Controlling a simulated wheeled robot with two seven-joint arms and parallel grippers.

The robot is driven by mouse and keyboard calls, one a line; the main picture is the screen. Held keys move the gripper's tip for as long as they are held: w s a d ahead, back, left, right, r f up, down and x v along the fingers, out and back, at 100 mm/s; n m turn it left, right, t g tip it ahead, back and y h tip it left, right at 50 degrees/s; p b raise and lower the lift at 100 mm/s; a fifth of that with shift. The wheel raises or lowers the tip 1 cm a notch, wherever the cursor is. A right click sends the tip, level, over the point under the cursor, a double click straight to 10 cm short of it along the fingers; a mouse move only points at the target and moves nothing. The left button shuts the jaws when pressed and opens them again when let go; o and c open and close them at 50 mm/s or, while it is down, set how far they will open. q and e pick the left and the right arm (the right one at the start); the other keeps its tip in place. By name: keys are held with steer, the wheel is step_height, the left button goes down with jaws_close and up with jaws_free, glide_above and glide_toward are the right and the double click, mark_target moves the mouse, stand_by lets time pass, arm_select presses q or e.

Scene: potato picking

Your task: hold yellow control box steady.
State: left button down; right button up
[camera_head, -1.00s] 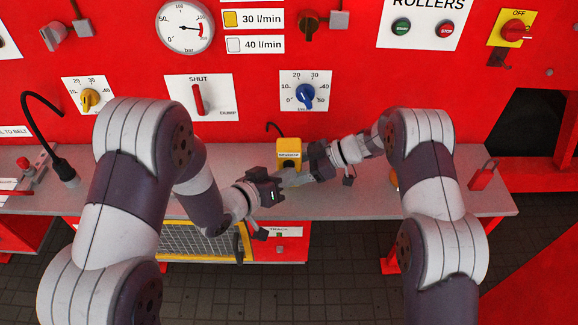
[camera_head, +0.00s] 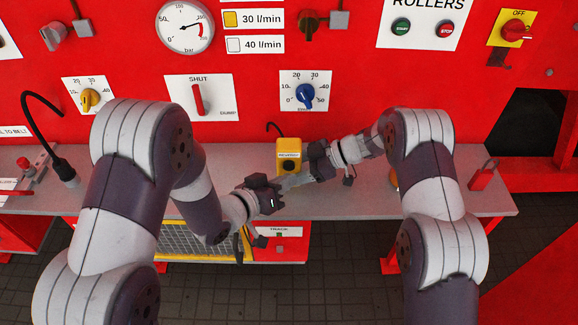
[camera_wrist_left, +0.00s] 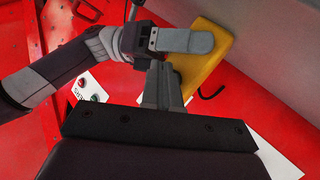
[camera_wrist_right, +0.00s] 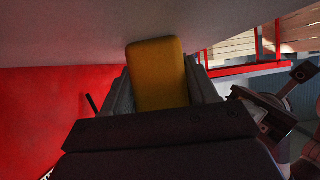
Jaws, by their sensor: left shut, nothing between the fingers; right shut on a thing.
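The yellow control box (camera_head: 289,146) stands upright above the grey shelf, with a label and a dark round button on its front. My right gripper (camera_head: 308,168) comes in from the right and is shut on the box. In the right wrist view the box (camera_wrist_right: 158,75) sits between its two fingers. My left gripper (camera_head: 284,185) is shut and empty, just in front of and below the box. In the left wrist view its closed fingers (camera_wrist_left: 162,72) point toward the box (camera_wrist_left: 212,62), partly hidden behind my right gripper. I cannot tell whether the left fingertips touch it.
The grey shelf (camera_head: 425,203) runs below the red panel with knobs and a pressure gauge (camera_head: 185,26). A red padlock (camera_head: 482,177) is on its right part, a black gooseneck (camera_head: 64,170) at left. A yellow-framed mesh (camera_head: 190,240) lies below the shelf.

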arm_select(q)
steer(key=s, duration=0.5)
stand_by(1.0)
arm_select(e)
steer(key=o, duration=0.9)
